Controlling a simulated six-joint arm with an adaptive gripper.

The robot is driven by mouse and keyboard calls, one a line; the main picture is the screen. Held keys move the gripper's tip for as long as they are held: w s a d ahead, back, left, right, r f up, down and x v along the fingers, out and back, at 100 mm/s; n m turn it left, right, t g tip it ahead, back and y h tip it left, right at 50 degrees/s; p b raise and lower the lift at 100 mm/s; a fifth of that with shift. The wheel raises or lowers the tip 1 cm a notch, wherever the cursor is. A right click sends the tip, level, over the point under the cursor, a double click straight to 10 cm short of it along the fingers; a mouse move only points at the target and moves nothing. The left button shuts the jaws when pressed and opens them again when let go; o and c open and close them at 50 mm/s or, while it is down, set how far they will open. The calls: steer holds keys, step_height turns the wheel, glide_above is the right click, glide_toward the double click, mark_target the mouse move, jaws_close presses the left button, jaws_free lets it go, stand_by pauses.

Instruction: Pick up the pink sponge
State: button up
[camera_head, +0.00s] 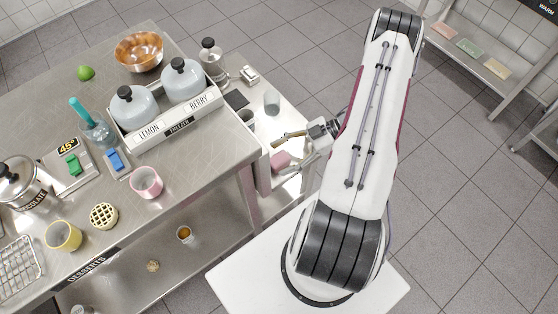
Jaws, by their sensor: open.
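A small pink block (281,160), which looks like the pink sponge, lies on the low white surface beside the steel table. My gripper (290,152) is open beside and partly over this block. Whether it touches the block or is above it I cannot tell. Another flat pink piece (444,31) lies on the steel shelf at the upper right, beside a green piece (470,47) and a tan piece (497,68). My arm hides part of the floor and of the low surface.
The steel table (205,185) holds a copper bowl (139,50), a rack with two lidded pots (180,80), a pink cup (146,182), a yellow cup (63,236) and a pot (18,180). Grey cups (271,102) and a dark pad (236,99) stand close to my gripper.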

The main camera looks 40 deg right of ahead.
mark_target(283, 157)
stand_by(0.3)
steer(key=c, duration=1.2)
steer(key=shift+r, duration=0.1)
steer(key=shift+r, duration=4.9)
